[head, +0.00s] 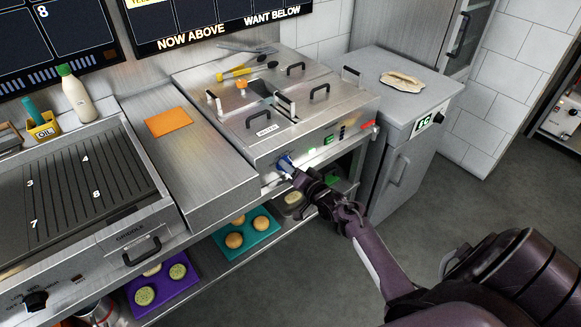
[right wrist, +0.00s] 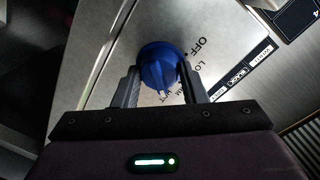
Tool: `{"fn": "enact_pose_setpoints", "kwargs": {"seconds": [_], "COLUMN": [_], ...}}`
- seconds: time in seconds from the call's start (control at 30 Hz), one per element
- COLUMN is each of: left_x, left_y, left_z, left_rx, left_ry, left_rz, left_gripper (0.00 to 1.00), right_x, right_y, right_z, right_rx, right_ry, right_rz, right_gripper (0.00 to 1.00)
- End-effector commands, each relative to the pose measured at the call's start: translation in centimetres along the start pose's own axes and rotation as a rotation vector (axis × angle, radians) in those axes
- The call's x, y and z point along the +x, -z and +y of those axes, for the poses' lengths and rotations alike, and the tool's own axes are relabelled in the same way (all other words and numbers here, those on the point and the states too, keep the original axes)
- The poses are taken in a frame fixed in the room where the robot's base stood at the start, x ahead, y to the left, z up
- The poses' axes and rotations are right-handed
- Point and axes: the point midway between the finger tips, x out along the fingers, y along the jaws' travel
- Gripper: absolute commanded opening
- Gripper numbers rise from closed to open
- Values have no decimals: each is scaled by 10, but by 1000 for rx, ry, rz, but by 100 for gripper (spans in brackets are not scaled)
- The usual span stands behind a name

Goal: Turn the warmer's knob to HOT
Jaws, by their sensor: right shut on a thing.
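The warmer (head: 262,130) is a steel unit with lidded wells on the counter. Its blue knob (head: 284,163) is on the front panel at the lower left. In the right wrist view the knob (right wrist: 158,62) sits between my right gripper's two fingers. My right gripper (head: 290,168) is shut on the knob. A pale mark shows on the knob's lower edge in the wrist view, near partly hidden letters. My left gripper is not in view.
A griddle (head: 75,180) stands at the left with its own black knob. A steel cabinet (head: 395,150) stands right of the warmer. Open floor lies at the right.

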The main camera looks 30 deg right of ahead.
Motion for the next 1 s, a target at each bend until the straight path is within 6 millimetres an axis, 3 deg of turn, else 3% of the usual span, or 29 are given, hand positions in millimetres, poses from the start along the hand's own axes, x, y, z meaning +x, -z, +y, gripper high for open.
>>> {"fn": "enact_pose_setpoints", "kwargs": {"seconds": [0.7,0.73,0.87,1.0], "left_x": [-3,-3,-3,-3], "left_y": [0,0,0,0], "left_z": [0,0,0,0], "left_rx": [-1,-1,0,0], "left_ry": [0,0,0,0], "left_rz": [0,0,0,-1], "left_gripper": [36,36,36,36], "right_x": [0,0,0,0], "right_y": [0,0,0,0], "right_z": [0,1,0,0], "right_rx": [77,77,76,75], "right_ry": [0,0,1,1], "right_rz": [-6,-6,-6,-6], "right_gripper": [16,41,58,60]}}
